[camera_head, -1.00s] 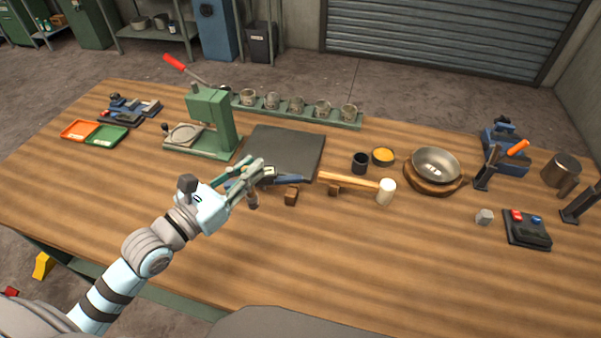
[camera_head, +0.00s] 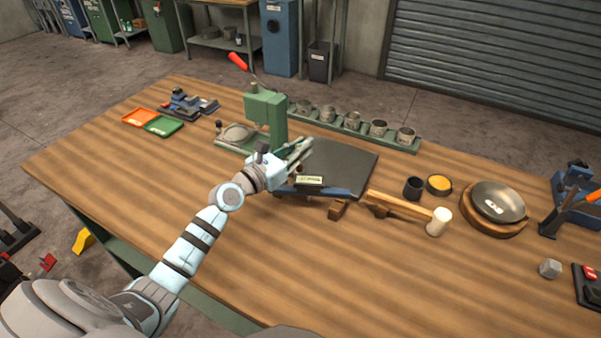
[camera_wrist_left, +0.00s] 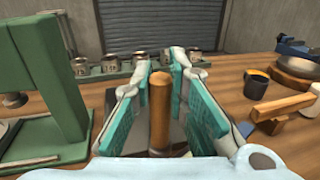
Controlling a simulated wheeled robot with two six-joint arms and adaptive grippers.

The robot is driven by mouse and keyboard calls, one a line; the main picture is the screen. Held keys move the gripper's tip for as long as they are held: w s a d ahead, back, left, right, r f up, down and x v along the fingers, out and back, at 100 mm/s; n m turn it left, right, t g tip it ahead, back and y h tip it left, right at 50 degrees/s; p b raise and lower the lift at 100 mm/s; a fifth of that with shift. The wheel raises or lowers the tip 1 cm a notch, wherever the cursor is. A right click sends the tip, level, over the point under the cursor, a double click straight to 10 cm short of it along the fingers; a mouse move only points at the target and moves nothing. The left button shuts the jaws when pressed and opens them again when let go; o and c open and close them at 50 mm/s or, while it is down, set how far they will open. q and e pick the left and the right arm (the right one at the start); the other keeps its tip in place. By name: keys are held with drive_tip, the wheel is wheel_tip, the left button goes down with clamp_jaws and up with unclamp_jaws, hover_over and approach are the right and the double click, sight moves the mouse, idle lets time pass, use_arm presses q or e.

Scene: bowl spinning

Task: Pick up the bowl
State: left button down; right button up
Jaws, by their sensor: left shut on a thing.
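The metal bowl (camera_head: 507,195) sits upright on a round wooden base (camera_head: 478,224) at the right of the table. It also shows at the right edge of the left wrist view (camera_wrist_left: 299,66). My left gripper (camera_head: 303,150) is far to the left of the bowl, over the left part of the dark mat, beside the green press. It is shut on an upright wooden handle (camera_wrist_left: 160,105), seen between its fingers in the left wrist view. What the handle belongs to is hidden. My right gripper is out of view.
The green press (camera_head: 266,112) stands close to my left gripper. A white-headed mallet (camera_head: 438,222), black cup (camera_head: 413,187) and yellow-filled dish (camera_head: 439,184) lie between the gripper and the bowl. A green rack of cups (camera_head: 352,123) is behind. The table's front is clear.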

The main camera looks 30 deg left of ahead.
sight(300, 170)
use_arm(q)
wheel_tip(300, 170, down, 4)
drive_tip(key=shift+s+r+b, duration=0.1)
drive_tip(key=shift+b, duration=1.15)
drive_tip(key=shift+r, duration=0.1)
drive_tip(key=c, duration=1.6)
unclamp_jaws()
